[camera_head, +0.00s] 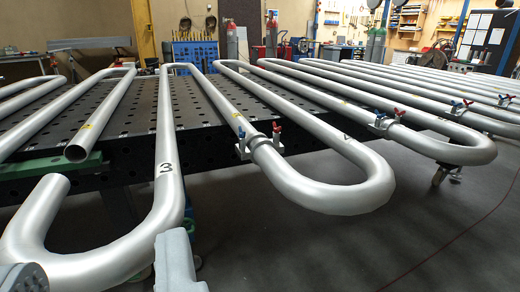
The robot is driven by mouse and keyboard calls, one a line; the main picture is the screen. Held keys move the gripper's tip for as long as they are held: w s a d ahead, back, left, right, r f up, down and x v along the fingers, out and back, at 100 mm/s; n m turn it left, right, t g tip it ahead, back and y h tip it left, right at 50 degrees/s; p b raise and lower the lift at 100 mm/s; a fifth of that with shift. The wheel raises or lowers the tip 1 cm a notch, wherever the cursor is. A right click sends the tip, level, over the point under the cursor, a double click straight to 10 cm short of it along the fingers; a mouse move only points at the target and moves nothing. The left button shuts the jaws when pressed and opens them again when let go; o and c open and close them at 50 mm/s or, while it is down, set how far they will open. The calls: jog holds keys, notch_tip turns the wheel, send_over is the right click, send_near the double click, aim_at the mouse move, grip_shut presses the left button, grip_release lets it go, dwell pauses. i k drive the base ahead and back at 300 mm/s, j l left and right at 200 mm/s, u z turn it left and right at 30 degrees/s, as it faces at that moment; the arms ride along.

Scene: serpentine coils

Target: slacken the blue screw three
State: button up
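A pipe bend marked 3 (165,168) curves round at the left front. A clamp on the coil bend to its right carries a blue screw (242,140) on the left and a red screw (277,130) on the right. Farther right, another clamp has a blue screw (379,118) and a red screw (398,113). More small blue and red screws (455,103) show beyond. I cannot tell which blue screw is number three.
A dark perforated table (135,115) bears the long silver pipe coils. Their bends overhang its front edge. An open pipe end (76,153) rests near a green bar at the left. The grey floor (330,250) is clear at the front right, apart from a thin red cable.

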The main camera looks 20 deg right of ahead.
aim_at(242, 134)
jog(key=i+l, duration=0.75)
jog(key=l, duration=0.25)
